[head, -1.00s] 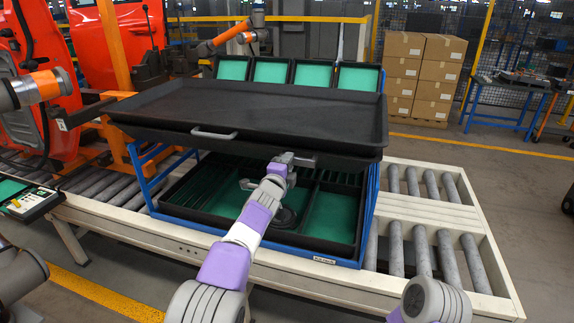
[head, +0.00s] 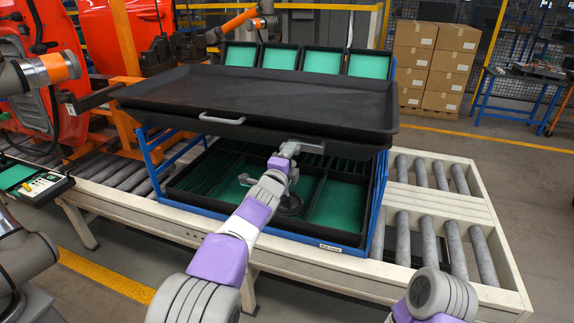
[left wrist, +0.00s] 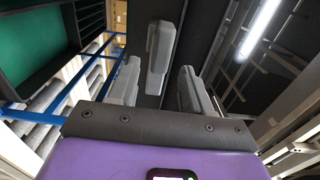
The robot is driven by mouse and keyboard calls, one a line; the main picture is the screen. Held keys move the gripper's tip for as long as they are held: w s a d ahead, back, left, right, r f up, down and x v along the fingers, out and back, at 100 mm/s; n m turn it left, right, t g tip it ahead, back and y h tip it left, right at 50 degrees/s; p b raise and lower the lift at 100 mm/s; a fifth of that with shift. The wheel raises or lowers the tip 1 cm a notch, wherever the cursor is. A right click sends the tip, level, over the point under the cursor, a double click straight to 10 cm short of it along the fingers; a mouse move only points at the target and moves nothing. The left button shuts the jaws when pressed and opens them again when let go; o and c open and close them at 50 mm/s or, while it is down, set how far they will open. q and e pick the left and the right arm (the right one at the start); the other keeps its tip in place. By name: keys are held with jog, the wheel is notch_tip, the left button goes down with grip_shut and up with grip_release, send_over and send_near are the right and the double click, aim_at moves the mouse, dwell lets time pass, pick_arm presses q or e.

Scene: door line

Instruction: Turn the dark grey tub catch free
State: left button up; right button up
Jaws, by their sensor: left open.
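The dark grey tub (head: 250,95) is a wide, shallow black-looking tray on top of the blue rack, with a light grey pull handle (head: 222,119) on its front. The catch (head: 312,147) is a small dark grey bar under the tub's front rim, right of that handle. My left gripper (head: 287,152) is at the catch's left end, under the rim. In the left wrist view, my left gripper (left wrist: 160,88) is open, with a grey bar, apparently the catch (left wrist: 160,55), standing between its fingers. No contact is clear. My right gripper is out of view.
A lower tub with green-floored compartments (head: 335,205) sits below in the blue rack, on a roller conveyor (head: 430,240). Small green-lined trays (head: 322,59) stand behind. An orange machine arm (head: 235,22) is at the back. Cartons (head: 440,62) stand at right.

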pick_arm(q)
jog(key=shift+v, duration=1.3)
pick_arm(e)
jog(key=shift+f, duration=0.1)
